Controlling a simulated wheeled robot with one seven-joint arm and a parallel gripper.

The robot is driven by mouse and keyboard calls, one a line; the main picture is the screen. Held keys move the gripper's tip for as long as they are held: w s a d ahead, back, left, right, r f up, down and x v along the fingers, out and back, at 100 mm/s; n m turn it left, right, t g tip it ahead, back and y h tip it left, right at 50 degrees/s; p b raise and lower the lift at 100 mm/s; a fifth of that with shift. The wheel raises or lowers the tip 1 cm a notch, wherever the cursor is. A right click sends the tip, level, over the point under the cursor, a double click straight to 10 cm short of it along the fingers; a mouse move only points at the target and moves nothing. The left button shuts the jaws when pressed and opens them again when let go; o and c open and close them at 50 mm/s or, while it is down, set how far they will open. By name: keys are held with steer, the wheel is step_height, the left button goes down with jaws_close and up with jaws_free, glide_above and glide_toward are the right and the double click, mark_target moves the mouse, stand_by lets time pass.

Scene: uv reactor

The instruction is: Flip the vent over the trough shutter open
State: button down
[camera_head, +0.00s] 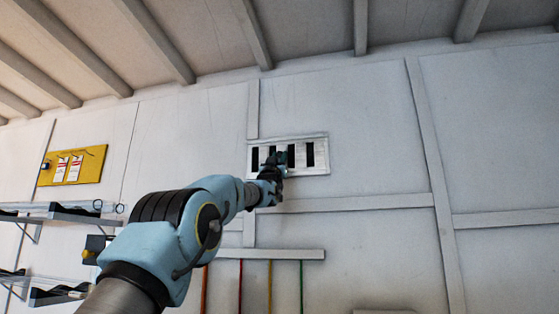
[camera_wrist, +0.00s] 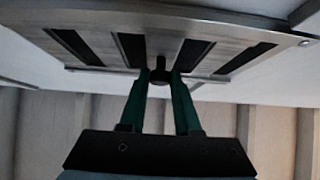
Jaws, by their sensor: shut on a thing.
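The vent (camera_head: 320,154) is a pale metal plate with several dark vertical slots, high on the white wall. It fills the top of the wrist view (camera_wrist: 225,32), where its slots show as dark bands. A small dark knob (camera_wrist: 160,75) sticks out from the middle of the vent. My gripper (camera_wrist: 160,82) has its two green fingers on either side of the knob, shut on it. In the head view my gripper (camera_head: 275,163) is in front of the vent's lower middle and hides part of it. The dark slots appear open, with pale slats between them.
A yellow board (camera_head: 72,165) with white tags hangs on the wall at left. Shelves (camera_head: 60,212) stand below it. A rail (camera_head: 290,254) with several coloured poles is under the vent. Wall battens (camera_head: 350,203) run near the vent. The wall to the right is bare.

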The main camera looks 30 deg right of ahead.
steer(key=c, duration=0.6)
jaws_free()
steer(key=shift+s+d, duration=0.15)
steer(key=shift+s, duration=0.05)
steer(key=shift+b+v, duration=4.55)
steer(key=shift+v, duration=0.85)
